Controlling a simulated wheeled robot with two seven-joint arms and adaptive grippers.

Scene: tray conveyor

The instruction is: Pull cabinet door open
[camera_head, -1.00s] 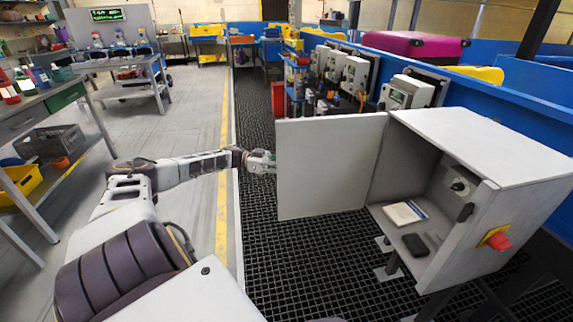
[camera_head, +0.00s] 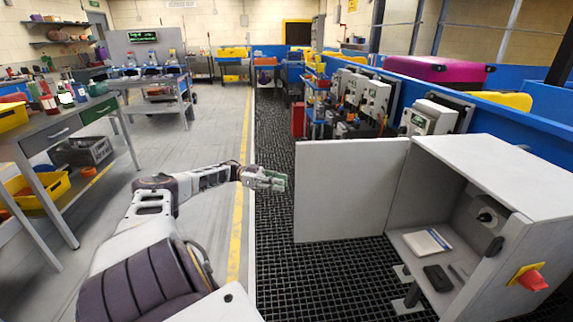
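The cabinet (camera_head: 505,185) is a light grey box at the right. Its door (camera_head: 350,190) stands wide open, swung out to the left of the box, and the inside shows. My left gripper (camera_head: 284,182) is just left of the door's free edge, with a small gap seen between them. Its fingers point toward the door and hold nothing that I can see. They are too small to tell whether they are spread or closed. My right gripper is not in view.
Inside the cabinet lie a white booklet (camera_head: 427,242) and a dark small box (camera_head: 438,278). A red knob (camera_head: 532,280) juts from its outer side. Black grating (camera_head: 320,275) lies below the door. A workbench (camera_head: 55,130) stands at the far left; grey floor between is clear.

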